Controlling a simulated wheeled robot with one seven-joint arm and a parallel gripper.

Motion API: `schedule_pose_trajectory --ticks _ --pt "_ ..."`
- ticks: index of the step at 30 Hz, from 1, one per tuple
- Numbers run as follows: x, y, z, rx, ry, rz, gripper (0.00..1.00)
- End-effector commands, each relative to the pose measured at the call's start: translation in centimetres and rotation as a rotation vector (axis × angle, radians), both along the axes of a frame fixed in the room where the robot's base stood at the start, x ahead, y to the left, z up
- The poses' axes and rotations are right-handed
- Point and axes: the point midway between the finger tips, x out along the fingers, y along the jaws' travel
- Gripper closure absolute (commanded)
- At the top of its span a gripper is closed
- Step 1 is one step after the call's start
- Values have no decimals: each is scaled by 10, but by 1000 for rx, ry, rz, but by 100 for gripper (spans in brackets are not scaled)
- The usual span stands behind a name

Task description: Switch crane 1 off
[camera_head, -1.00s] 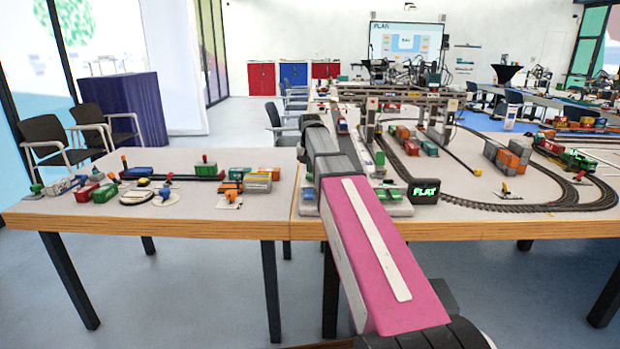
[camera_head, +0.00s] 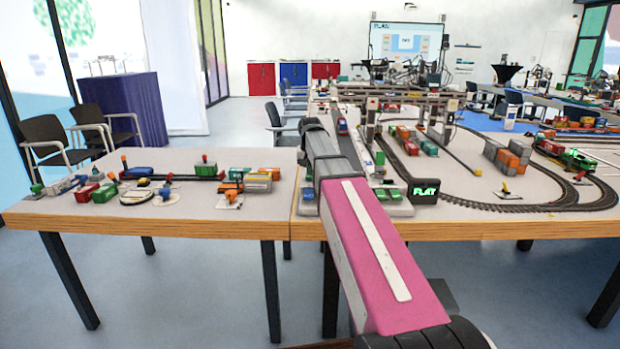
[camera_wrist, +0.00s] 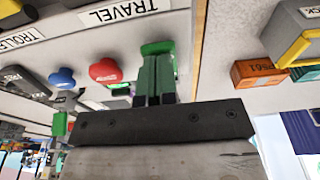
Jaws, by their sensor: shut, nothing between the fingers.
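In the wrist view my gripper (camera_wrist: 156,80) is shut and empty, its two narrow fingers side by side. The fingertips are at a green rounded knob (camera_wrist: 157,47); I cannot tell whether they touch it. A red mushroom button (camera_wrist: 104,72) and a blue one (camera_wrist: 62,78) stand to the left on the same light panel. Labels reading TRAVEL (camera_wrist: 124,11) and TROLLEY (camera_wrist: 20,39) lie near them. In the head view, gantry cranes (camera_head: 405,98) stand over the track; no crane number is legible. My arm hides the gripper and most of the panel there.
An orange container (camera_wrist: 258,73) and a grey and yellow block (camera_wrist: 296,34) lie to the right in the wrist view. In the head view, a black sign (camera_head: 424,190) stands right of my arm. The left table (camera_head: 160,222) carries several small models, with bare surface along its front.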

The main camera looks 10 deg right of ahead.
Motion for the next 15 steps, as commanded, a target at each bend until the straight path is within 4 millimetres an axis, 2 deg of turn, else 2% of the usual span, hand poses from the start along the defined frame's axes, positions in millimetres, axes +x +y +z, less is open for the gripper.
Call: schedule_pose_trajectory --ticks 15 --pt "0 0 -5 0 -1 0 100"
